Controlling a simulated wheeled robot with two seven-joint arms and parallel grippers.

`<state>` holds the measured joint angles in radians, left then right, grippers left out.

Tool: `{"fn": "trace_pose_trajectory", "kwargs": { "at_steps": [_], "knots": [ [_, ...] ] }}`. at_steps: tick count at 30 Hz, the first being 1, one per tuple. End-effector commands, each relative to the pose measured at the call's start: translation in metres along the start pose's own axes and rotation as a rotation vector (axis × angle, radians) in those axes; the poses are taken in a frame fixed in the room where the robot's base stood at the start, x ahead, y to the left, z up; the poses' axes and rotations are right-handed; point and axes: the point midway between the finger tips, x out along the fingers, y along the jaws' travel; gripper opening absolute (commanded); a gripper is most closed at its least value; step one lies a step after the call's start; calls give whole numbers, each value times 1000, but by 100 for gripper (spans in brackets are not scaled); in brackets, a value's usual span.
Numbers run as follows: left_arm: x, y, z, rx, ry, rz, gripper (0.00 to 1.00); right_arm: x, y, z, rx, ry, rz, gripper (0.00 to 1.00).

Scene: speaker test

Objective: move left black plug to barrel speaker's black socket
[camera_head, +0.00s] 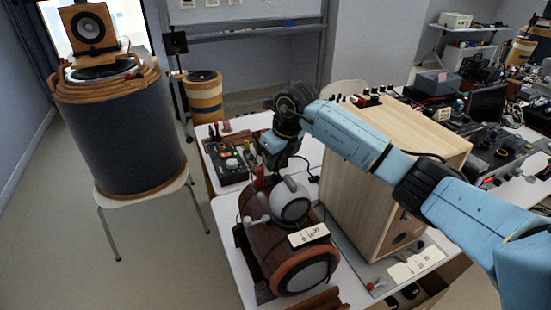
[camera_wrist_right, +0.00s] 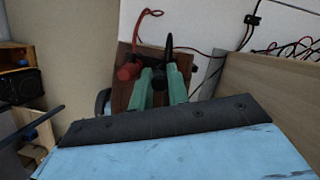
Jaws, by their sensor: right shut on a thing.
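My right gripper (camera_wrist_right: 160,84) has its two green fingers closed around a black plug (camera_wrist_right: 170,62) with a black cable rising from it. A red plug (camera_wrist_right: 130,71) with a red cable stands just left of the fingers, by a brown wooden surface (camera_wrist_right: 122,96). In the head view my right gripper (camera_head: 264,168) hangs behind the barrel speaker; its fingertips are hard to make out there. The barrel speaker (camera_head: 262,253) lies on the white table with a grey ball-shaped speaker (camera_head: 293,203) on it. Its black socket cannot be made out. My left gripper is out of view.
A tall pale wooden speaker cabinet (camera_head: 365,170) stands right of the barrel speaker, under my right arm. A device with knobs (camera_head: 230,168) sits on the table behind. A large dark drum-shaped speaker (camera_head: 122,135) stands on a stool at the left. Loose cables lie near the gripper.

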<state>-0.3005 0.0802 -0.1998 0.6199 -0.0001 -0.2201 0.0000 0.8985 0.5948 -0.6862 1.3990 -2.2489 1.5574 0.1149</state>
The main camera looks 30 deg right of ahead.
Motion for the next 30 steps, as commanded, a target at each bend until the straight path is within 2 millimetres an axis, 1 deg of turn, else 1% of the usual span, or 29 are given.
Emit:
{"fn": "trace_pose_trajectory", "kwargs": {
  "at_steps": [30],
  "knots": [
    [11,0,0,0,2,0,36,17,0,-6,1,2,0,0]
  ]
}}
